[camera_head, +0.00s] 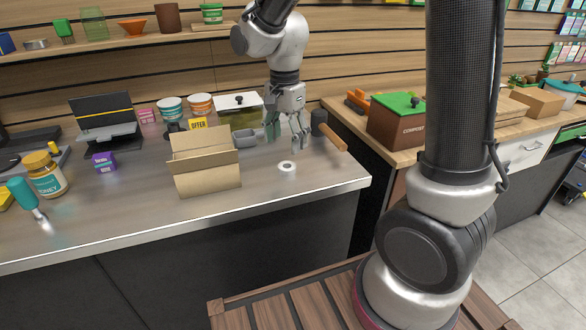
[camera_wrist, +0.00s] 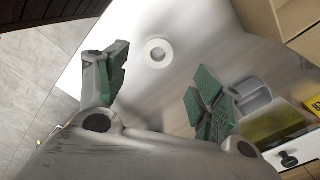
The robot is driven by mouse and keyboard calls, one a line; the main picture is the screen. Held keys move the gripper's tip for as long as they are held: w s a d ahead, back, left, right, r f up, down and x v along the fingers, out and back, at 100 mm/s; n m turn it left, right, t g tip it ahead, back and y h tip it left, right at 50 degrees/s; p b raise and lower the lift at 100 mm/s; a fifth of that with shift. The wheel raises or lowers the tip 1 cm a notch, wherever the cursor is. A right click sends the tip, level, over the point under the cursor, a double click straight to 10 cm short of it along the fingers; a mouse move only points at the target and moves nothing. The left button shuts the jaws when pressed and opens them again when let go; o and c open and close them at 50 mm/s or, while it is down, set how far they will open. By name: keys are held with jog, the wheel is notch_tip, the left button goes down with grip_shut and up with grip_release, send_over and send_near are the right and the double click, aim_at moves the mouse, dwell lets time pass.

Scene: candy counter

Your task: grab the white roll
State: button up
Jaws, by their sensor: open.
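The white roll (camera_head: 287,167) lies flat on the steel counter (camera_head: 300,195), near its front right corner, with its round hole facing up. It also shows in the wrist view (camera_wrist: 158,54) as a white ring with a dark centre, beyond the fingertips and between their lines. My gripper (camera_head: 286,134) is above the counter, behind and above the roll. In the wrist view its green-padded fingers (camera_wrist: 160,88) are spread wide with nothing between them. The roll is not touched by the gripper.
An open cardboard box (camera_head: 206,170) stands left of the roll. A rolling pin or similar brown-handled item (camera_head: 333,137) lies to the right. A grey cup (camera_head: 244,138) and a yellow offer sign (camera_head: 198,123) stand behind. The counter in front of the roll is clear.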

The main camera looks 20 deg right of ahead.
aim_at(287, 166)
notch_tip(287, 166, down, 8)
jog(key=shift+s+d+r, duration=0.1)
jog(key=shift+s+r, duration=0.05)
jog(key=shift+r, duration=0.1)
jog(key=c, duration=1.1)
